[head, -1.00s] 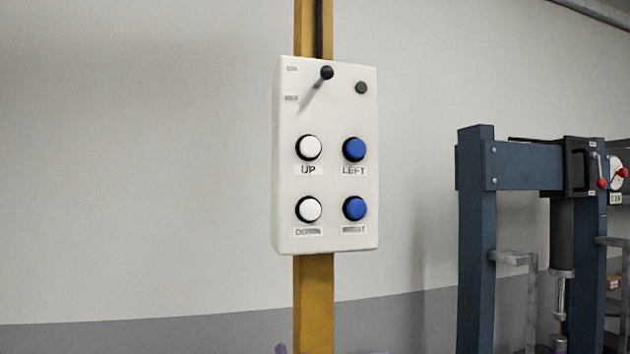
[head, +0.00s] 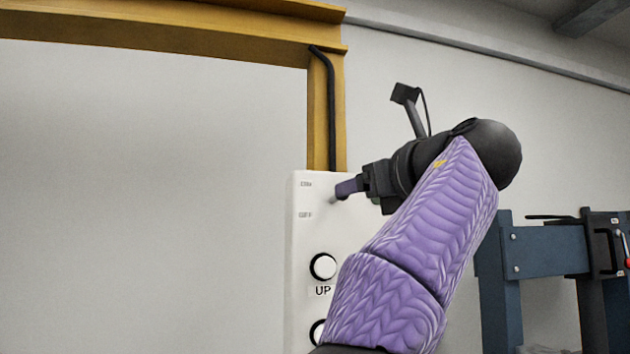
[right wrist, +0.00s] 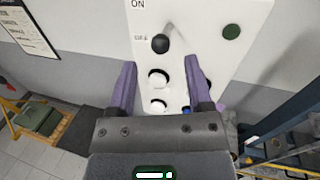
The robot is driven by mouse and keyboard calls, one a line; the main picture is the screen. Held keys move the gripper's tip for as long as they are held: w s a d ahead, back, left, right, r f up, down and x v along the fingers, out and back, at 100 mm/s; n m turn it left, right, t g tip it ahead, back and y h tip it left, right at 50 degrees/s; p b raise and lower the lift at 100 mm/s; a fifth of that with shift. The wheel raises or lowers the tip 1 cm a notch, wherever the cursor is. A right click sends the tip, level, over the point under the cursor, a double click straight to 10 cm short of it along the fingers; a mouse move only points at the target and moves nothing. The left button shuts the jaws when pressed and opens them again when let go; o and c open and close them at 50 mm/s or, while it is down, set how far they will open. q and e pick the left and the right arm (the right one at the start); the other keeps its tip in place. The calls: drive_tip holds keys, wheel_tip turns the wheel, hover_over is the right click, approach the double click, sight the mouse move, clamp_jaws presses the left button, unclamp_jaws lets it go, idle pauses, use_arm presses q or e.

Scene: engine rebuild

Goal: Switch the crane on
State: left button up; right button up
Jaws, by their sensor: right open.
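The white crane control box (head: 305,235) hangs on a yellow post; in the right wrist view (right wrist: 205,60) its face fills the upper middle. The lever's black knob (right wrist: 160,43) shows there near the OFF label, below the ON label (right wrist: 138,4). A dark green lamp (right wrist: 231,32) sits right of the lever. My right gripper (right wrist: 158,64) is open and empty, its purple fingers pointing at the box, with the knob just past the tips and between them in the picture. In the head view the right gripper (head: 347,188) covers most of the lever.
White UP button (head: 323,267) and another white button lie below the lever; blue buttons are partly hidden by my arm and fingers. A blue press frame (head: 545,250) stands to the right.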

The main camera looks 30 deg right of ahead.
sight(337, 198)
drive_tip(key=w+p, duration=0.1)
drive_tip(key=w, duration=0.1)
drive_tip(key=w+p, duration=0.1)
drive_tip(key=w, duration=0.1)
drive_tip(key=shift+w+r, duration=0.2)
drive_tip(key=shift+w, duration=0.2)
drive_tip(key=shift+w+f, duration=0.15)
drive_tip(key=shift+w, duration=0.15)
drive_tip(key=shift+c, duration=0.3)
clamp_jaws()
wheel_tip(337, 198, up, 2)
drive_tip(key=g+p, duration=0.3)
drive_tip(key=p, duration=0.2)
drive_tip(key=shift+w+m, duration=0.1)
drive_tip(key=shift+m, duration=0.2)
drive_tip(key=shift+g+p, duration=0.3)
drive_tip(key=shift+p, duration=0.2)
drive_tip(key=shift+f, duration=0.15)
